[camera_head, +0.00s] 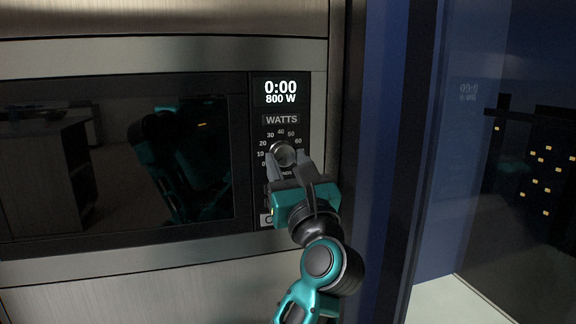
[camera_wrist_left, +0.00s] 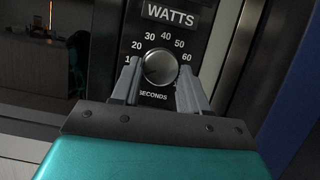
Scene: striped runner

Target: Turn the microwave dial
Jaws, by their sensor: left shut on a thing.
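The microwave (camera_head: 150,150) is built into a metal-framed wall unit, with a dark door on the left and a control panel on the right. Its round silver dial (camera_head: 283,154) sits on the panel inside a ring of seconds numbers. The dial also shows in the left wrist view (camera_wrist_left: 160,67). The display (camera_head: 281,92) reads 0:00 and 800 W. My left gripper (camera_head: 286,160) reaches up from below and is shut on the dial, with one finger on each side. It also shows in the left wrist view (camera_wrist_left: 157,82). My right gripper is not in view.
A button at the panel's bottom (camera_head: 266,220) is partly hidden by my left gripper. A dark blue wall panel (camera_head: 385,150) stands right of the microwave. Further right is a glass window (camera_head: 535,170) with small yellow lights.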

